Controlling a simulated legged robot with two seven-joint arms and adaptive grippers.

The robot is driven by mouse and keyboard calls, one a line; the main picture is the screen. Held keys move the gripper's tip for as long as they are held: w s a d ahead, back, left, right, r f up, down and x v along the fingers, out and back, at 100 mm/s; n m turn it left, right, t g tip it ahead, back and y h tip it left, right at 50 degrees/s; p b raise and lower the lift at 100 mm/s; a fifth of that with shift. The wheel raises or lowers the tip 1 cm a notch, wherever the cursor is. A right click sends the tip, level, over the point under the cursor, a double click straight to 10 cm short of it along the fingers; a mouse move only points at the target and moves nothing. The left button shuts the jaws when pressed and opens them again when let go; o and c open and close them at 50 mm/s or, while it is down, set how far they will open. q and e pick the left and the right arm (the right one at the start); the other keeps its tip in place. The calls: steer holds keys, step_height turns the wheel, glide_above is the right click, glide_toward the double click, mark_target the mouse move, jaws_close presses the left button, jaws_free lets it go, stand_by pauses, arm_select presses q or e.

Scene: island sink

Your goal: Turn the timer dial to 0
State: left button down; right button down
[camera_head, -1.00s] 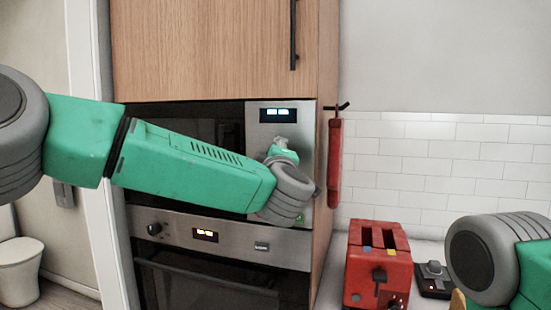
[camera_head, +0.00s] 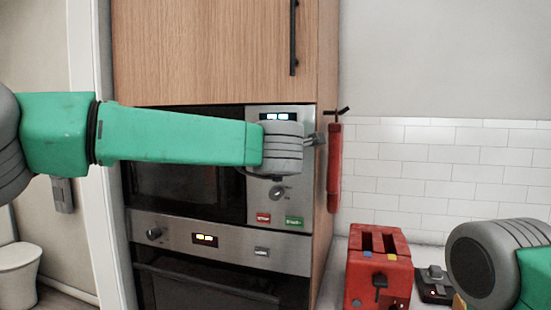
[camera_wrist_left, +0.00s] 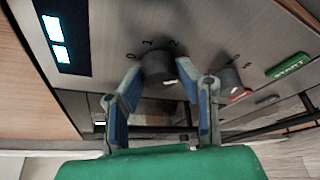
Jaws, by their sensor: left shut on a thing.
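The timer dial (camera_wrist_left: 158,66) is a dark round knob on the steel microwave panel, with small numerals around it, in the left wrist view. My left gripper (camera_wrist_left: 164,88) has one blue-padded finger on each side of this dial and is shut on it. In the head view my left wrist covers the dial and most of the gripper. I cannot read the dial's exact setting. A second, lower dial (camera_wrist_left: 229,80) stands beside the gripper and also shows in the head view (camera_head: 277,192). My right gripper is out of view.
The panel has a lit display (camera_head: 277,117), a red button (camera_head: 263,218) and a green start button (camera_head: 294,222). An oven (camera_head: 205,265) is below. A red fire extinguisher (camera_head: 335,165) hangs on the cabinet side. A red toaster (camera_head: 377,270) stands on the counter at right.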

arm_select(q)
steer(key=shift+w+f+n+g+h+b, duration=0.1)
steer(key=shift+f+n+g+h+b, duration=0.2)
steer(key=shift+n+h+b, duration=2.35)
steer(key=shift+s+f+n+g+h+b, duration=0.1)
steer(key=shift+n+g+h+b, duration=0.25)
steer(key=shift+n+h+b, duration=2.25)
steer(key=shift+w+f+n+g+h+b, duration=0.15)
steer(key=shift+n+g+h+b, duration=0.3)
steer(key=shift+n+b, duration=4.3)
steer(key=shift+n+p, duration=0.8)
steer(key=shift+p, duration=0.05)
steer(key=shift+a, duration=0.1)
steer(key=c, duration=1.2)
jaws_free()
steer(key=shift+w+r, duration=0.1)
steer(key=shift+r, duration=0.05)
steer(key=shift+r+h, duration=0.1)
steer(key=shift+h, duration=0.2)
